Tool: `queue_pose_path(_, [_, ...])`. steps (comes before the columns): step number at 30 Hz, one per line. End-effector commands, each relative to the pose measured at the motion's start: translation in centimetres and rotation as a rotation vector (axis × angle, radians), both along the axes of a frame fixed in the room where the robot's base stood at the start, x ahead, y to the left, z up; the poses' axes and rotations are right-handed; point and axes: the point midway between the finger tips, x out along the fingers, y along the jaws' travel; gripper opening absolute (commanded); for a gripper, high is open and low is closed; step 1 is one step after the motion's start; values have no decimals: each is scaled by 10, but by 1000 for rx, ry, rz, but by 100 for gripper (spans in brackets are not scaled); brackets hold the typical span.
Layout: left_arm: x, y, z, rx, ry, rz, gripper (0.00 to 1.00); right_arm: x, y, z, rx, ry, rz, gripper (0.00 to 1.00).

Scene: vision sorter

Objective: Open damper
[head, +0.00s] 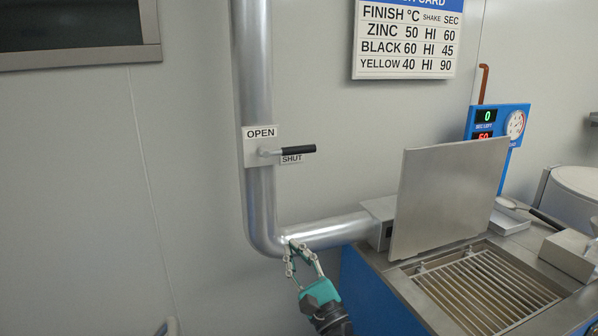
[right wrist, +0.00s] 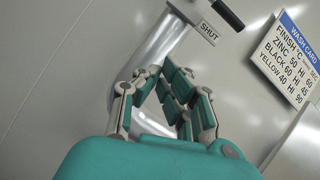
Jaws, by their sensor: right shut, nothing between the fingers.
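The damper handle (head: 288,151) is a lever with a black grip on a vertical metal duct (head: 254,80). It points right, level, at the SHUT label (head: 291,159); the OPEN label (head: 260,133) is above its pivot. My right gripper (head: 296,244) is shut and empty, below the handle and in front of the duct's lower bend, apart from the handle. In the right wrist view the closed fingers (right wrist: 160,72) show before the duct, and the black grip (right wrist: 228,13) is at the top edge. My left gripper is not in view.
A steel basin with a grate (head: 485,288) and a raised lid (head: 448,200) stands at the right on a blue cabinet. A blue gauge panel (head: 497,122) is behind it. A wash card (head: 407,38) hangs on the wall.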

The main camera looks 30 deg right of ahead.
Motion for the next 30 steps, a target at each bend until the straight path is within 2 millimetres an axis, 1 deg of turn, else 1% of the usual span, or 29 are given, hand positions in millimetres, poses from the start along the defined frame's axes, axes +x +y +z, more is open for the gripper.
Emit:
queue_pose_path(1, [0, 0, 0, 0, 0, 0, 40, -3, -13, 18, 111, -67, 7, 0])
queue_pose_path(3, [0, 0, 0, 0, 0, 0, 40, -8, -26, 34, 232, -134, 23, 0])
queue_pose_path(6, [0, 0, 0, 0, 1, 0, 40, -13, -37, 46, 323, -190, 36, 0])
queue_pose_path(9, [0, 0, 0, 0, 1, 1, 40, -14, -40, 48, 349, -204, 41, 0])
queue_pose_path(19, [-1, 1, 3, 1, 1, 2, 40, -11, -40, 50, 344, -201, 41, 0])
queue_pose_path(23, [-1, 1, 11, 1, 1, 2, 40, 1, -43, 61, 342, -202, 41, 0])
queue_pose_path(26, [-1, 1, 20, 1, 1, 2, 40, 16, -46, 73, 343, -202, 41, 0])
queue_pose_path(30, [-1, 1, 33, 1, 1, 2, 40, 41, -52, 91, 341, -201, 41, 0])
